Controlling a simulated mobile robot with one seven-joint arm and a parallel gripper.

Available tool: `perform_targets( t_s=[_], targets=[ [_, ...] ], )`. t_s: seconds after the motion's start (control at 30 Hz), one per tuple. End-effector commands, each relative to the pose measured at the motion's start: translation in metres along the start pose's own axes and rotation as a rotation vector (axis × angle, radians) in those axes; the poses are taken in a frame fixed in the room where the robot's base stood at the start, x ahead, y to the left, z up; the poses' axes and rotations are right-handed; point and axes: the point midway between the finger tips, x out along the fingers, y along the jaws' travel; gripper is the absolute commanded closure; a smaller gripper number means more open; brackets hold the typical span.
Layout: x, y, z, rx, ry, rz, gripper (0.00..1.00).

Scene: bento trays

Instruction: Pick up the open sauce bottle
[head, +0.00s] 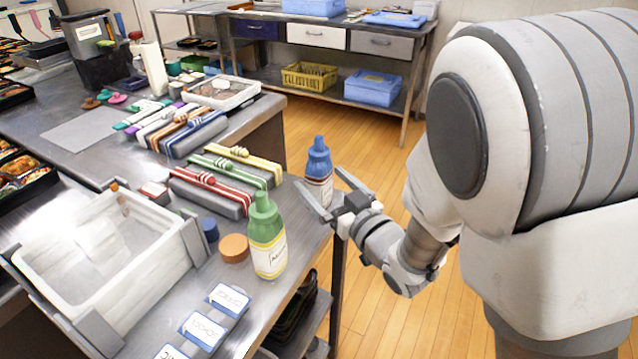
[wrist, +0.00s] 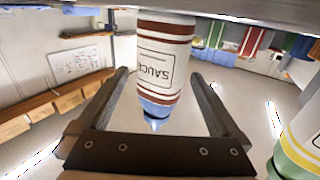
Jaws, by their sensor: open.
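A sauce bottle (head: 319,165) with a blue nozzle top and a brown-and-white label stands upright at the right edge of the steel counter. In the wrist view the same bottle (wrist: 163,55) appears upside down, its label reading SAUCE. My gripper (head: 319,178) is open, with one finger on each side of this bottle. In the wrist view a gap shows between the bottle and each finger of the gripper (wrist: 159,75). A green-topped bottle (head: 266,238) with a cream label stands nearer on the counter; it shows at the right of the wrist view (wrist: 300,140).
A round orange-brown lid (head: 234,248) and a dark blue cap (head: 209,229) lie beside the green-topped bottle. A white bin (head: 163,268) and blue-and-white labelled blocks (head: 203,330) are close by. Banded grey cases (head: 212,190) lie behind. Open floor is to the right.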

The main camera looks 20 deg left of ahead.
Motion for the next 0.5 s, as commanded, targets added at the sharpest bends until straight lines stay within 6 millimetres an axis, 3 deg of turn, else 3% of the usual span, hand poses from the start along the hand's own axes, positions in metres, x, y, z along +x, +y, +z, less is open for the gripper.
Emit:
perform_targets(
  t_s=[0.33, 0.5],
  targets=[
    [0.042, -0.001, 0.0, -0.002, 0.002, -0.002, 0.0],
    [0.053, -0.001, 0.0, -0.001, 0.0, 0.0, 0.0]
  ],
)
